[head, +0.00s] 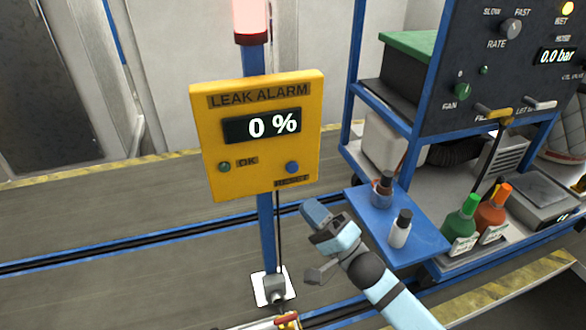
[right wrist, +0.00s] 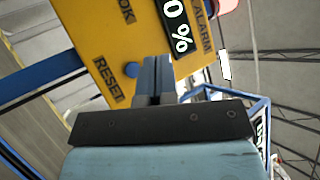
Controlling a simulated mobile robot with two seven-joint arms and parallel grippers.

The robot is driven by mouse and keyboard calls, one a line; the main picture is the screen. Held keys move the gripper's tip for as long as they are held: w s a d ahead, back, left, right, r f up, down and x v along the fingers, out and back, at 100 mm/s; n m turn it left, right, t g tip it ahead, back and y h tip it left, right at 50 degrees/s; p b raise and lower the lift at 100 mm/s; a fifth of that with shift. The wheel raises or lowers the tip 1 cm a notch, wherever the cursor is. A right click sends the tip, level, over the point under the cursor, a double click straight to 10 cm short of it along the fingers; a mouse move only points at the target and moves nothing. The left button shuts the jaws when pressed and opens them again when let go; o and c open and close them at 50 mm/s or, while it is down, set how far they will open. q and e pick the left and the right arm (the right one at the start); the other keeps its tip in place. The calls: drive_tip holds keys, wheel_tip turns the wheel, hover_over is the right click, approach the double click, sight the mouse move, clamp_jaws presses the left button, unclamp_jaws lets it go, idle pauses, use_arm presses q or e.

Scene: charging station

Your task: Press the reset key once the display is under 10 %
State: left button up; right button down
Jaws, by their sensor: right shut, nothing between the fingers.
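The yellow leak alarm box (head: 262,180) stands on a blue post, and its display (head: 262,126) reads 0 %. A blue round key (head: 292,167) sits at its lower right above a small label. My right gripper (head: 316,210) is shut and empty, just below and right of the box in the head view. In the wrist view its fingertips (right wrist: 155,62) point at the box face; I cannot tell if they touch. My left gripper is not in view.
A green key (head: 224,167) marked OK sits at the box's lower left. A red-lit lamp (head: 252,18) is above. To the right, a blue cart shelf (head: 425,240) holds small bottles, with green (head: 462,220) and orange (head: 492,213) bottles beyond. The floor left is clear.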

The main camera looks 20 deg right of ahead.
sight(297, 180)
drive_tip(key=shift+w+a+b, duration=0.15)
drive_tip(key=shift+w+b, duration=1.1)
drive_tip(key=shift+w, duration=3.05)
drive_tip(key=shift+w, duration=0.15)
drive_tip(key=shift+w, duration=0.3)
